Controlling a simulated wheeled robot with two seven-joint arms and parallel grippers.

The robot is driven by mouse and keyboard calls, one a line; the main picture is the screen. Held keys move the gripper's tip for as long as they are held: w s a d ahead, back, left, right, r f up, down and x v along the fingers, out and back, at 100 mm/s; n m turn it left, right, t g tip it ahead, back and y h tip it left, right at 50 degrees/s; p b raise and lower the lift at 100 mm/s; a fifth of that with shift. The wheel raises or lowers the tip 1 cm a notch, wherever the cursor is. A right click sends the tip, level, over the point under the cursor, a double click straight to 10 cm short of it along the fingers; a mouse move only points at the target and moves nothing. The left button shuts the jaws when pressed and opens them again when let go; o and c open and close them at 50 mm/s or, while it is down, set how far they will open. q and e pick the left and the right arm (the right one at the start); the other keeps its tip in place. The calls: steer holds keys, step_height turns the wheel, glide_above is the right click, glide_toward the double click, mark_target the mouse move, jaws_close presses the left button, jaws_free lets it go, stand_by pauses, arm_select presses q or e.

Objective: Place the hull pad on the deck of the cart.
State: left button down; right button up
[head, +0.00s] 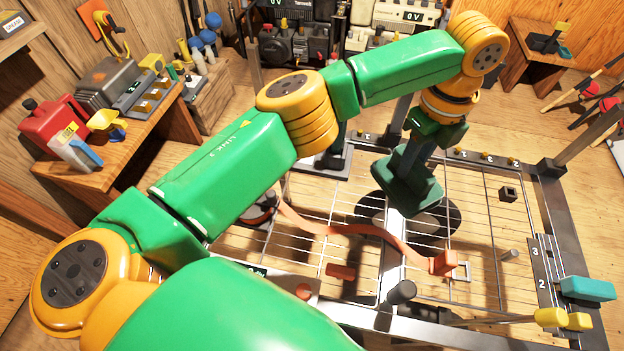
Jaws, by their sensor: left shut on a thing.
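My left gripper (414,152) reaches over the cart from above and points down. It is shut on a dark green block with sloped sides, which appears to be the hull pad (407,188). The gripper covers the pad's top. The cart's deck (500,235) is a wire grid over wood inside a dark metal frame. The pad is over the deck's far middle, above a dark round patch (443,218). I cannot tell whether the pad touches the deck. My right gripper is not in view.
An orange strap (350,229) winds across the deck to an orange block (443,263). A small dark block (508,194) and a red-brown piece (341,272) lie on the grid. A teal block (588,289) is at the right front. Posts rise at the cart's edges.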

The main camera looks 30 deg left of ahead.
mark_target(418, 195)
arm_select(q)
steer(key=d+f+m, duration=0.1)
steer(key=f+m, duration=0.1)
steer(key=s+d+f+m+b, duration=0.1)
steer(key=f+m, duration=0.1)
steer(key=m, duration=0.1)
steer(key=d+f+m, duration=0.1)
steer(key=f+m, duration=0.1)
steer(key=shift+s+d+m, duration=0.15)
steer(key=shift+d+m, duration=0.25)
steer(key=shift+a+f, duration=0.25)
steer(key=s+a+f, duration=0.1)
steer(key=a+f, duration=0.3)
steer(key=s+a+f+b, duration=0.1)
steer(key=a+f, duration=0.3)
steer(key=s+a+f+b, duration=0.1)
steer(key=a+f, duration=0.3)
steer(key=a, duration=0.1)
steer(key=shift+a+f, duration=0.1)
steer(key=shift+f, duration=0.15)
steer(key=shift+w, duration=0.1)
steer(key=shift+f, duration=0.15)
steer(key=c, duration=0.6)
jaws_free()
